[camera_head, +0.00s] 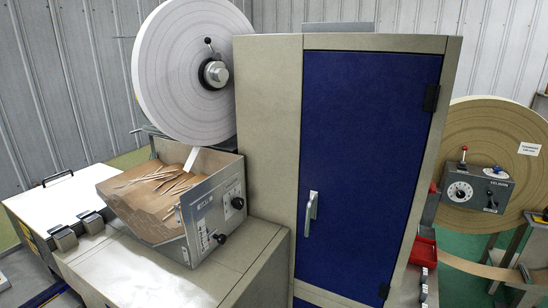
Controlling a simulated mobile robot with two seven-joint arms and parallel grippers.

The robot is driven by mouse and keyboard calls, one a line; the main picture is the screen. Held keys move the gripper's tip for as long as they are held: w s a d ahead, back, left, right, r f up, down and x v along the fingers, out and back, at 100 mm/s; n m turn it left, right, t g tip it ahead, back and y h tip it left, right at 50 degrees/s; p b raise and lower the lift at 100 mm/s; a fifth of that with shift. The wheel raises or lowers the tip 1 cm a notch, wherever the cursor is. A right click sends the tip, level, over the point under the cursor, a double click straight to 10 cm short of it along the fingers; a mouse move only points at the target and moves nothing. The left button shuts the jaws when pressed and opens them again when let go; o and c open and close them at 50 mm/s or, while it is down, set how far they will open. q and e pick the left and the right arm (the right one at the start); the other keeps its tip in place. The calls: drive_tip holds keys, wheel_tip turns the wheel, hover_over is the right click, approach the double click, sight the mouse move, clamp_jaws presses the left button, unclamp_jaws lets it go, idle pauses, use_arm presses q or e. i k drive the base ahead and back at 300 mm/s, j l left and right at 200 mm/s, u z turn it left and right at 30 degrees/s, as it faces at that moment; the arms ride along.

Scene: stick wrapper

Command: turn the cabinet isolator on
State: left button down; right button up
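The tall beige cabinet (268,130) stands in the middle, with a shut blue door (365,150). A silver door handle (311,212) sits upright near the door's left edge. No switch clearly recognisable as the isolator shows on the cabinet's front. A small red part (433,187) shows at the cabinet's right side, mostly hidden by it; I cannot tell what it is. A grey control box (476,188) with a dial, a red-topped lever and a blue knob stands to the right, apart from the cabinet. Neither of my grippers is in view.
A hopper (213,210) full of sticks stands left of the cabinet, below a large white paper reel (170,75). A brown reel (485,125) stands behind the control box. A red bin (423,250) sits beside the cabinet. Green floor (455,245) shows at right.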

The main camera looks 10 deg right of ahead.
sight(433, 190)
drive_tip(key=k+l+z, duration=0.15)
drive_tip(key=l+z, duration=0.15)
drive_tip(key=k+l+z, duration=0.1)
drive_tip(key=l+z, duration=0.15)
drive_tip(key=l, duration=0.15)
drive_tip(key=k+l+z, duration=0.1)
drive_tip(key=l+z, duration=0.2)
drive_tip(key=l, duration=0.1)
